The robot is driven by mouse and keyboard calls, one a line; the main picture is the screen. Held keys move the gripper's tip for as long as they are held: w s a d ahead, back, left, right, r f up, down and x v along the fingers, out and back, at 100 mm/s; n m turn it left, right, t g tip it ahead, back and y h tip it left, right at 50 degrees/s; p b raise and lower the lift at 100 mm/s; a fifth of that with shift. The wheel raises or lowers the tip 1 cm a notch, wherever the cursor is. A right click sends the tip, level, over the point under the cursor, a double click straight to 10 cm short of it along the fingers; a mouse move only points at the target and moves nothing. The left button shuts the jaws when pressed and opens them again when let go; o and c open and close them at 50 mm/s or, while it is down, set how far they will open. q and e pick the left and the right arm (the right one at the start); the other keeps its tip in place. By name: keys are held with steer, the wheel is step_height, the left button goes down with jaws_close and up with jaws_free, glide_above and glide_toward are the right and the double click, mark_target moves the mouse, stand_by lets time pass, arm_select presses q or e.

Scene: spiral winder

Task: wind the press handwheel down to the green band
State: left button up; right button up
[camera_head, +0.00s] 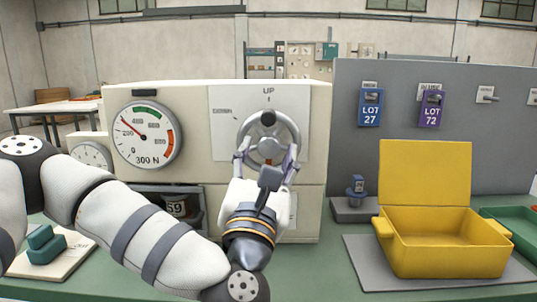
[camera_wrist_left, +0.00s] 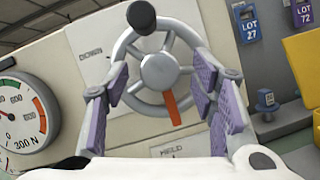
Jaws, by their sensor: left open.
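Whether the pads touch the rim cannot be told. The round gauge (camera_head: 147,150) has a green band (camera_head: 146,110) at the top and a red-orange band at right. Its red needle points upper left, outside the green band.
A yellow open-lidded box (camera_head: 440,245) stands on a grey mat at right. LOT 27 (camera_head: 370,108) and LOT 72 (camera_head: 431,110) tags hang on the grey panel. A small blue-topped stamp (camera_head: 356,190) stands near the press.

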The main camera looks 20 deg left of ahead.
arm_select(q)
steer(key=shift+w+r, duration=0.2)
steer(key=shift+w, duration=0.15)
steer(key=c, duration=1.1)
steer(key=shift+a+r+m+p, duration=0.1)
steer(key=shift+r+m+p, duration=0.1)
steer(key=shift+m+p, duration=0.15)
steer(key=shift+c, duration=0.2)
steer(key=m+h+p, duration=0.1)
steer(key=m, duration=0.2)
steer(key=shift+s+r+h, duration=0.1)
steer(key=shift+r+h, duration=0.05)
steer(key=shift+h, duration=0.25)
steer(key=shift+m+h, duration=0.4)
steer(key=shift+m, duration=0.35)
steer(key=shift+f+m+g+h+p, duration=0.2)
steer(key=shift+m+h, duration=0.1)
steer(key=shift+m, duration=0.3)
steer(key=shift+f+m+g+h+p, duration=0.1)
steer(key=shift+m+g+h, duration=0.15)
steer(key=shift+m, duration=0.35)
arm_select(e)
steer(key=shift+t, duration=0.7)
steer(key=shift+w+r, duration=1.55)
steer(key=shift+w, duration=0.1)
